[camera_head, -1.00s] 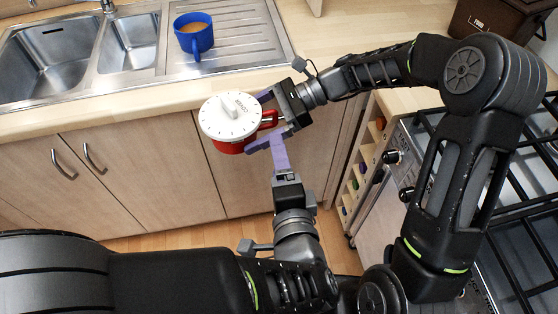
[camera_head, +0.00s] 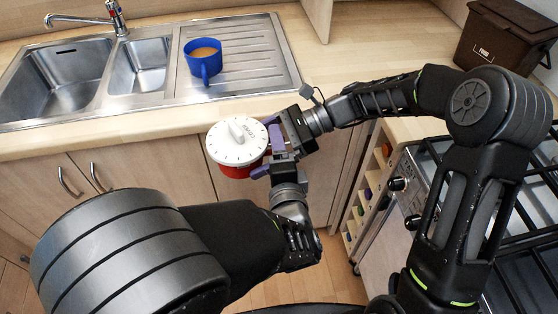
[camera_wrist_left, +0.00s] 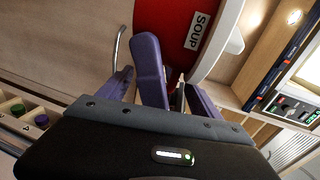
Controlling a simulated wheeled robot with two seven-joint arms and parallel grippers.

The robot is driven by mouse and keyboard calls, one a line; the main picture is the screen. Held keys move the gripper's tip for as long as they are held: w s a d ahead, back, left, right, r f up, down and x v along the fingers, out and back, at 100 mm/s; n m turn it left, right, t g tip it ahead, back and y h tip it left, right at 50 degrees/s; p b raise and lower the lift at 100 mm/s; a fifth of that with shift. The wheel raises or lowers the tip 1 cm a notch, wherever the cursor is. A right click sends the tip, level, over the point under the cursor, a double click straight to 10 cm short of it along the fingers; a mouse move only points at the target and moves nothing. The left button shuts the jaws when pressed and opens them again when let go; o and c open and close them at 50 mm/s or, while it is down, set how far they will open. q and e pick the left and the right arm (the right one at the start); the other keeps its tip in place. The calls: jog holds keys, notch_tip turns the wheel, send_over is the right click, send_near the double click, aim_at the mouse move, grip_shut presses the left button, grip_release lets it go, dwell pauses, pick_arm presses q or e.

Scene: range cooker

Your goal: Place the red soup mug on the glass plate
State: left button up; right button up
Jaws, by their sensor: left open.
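The red soup mug (camera_head: 238,173) hangs in the air in front of the counter, upright, with a white lid (camera_head: 228,143) on top. My right gripper (camera_head: 273,140) is shut on it at its handle side, from the right. My left gripper (camera_head: 268,168) is open, just below and beside the right fingers at the handle side. In the left wrist view, the mug's red side with its SOUP label (camera_wrist_left: 197,31) is close in front of the left fingers (camera_wrist_left: 160,85). Whether they touch the handle is hidden. I see no glass plate.
A brown food bin (camera_head: 503,40) is at the back right. The cooker (camera_head: 395,205) is at right. The wooden counter right of the sink (camera_head: 365,40) is mostly clear.

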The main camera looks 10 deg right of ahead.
pick_arm(q)
jog(key=shift+w, duration=0.25)
grip_shut()
dwell(0.8)
pick_arm(e)
jog(key=o, duration=1.7)
jog(key=shift+v, duration=6)
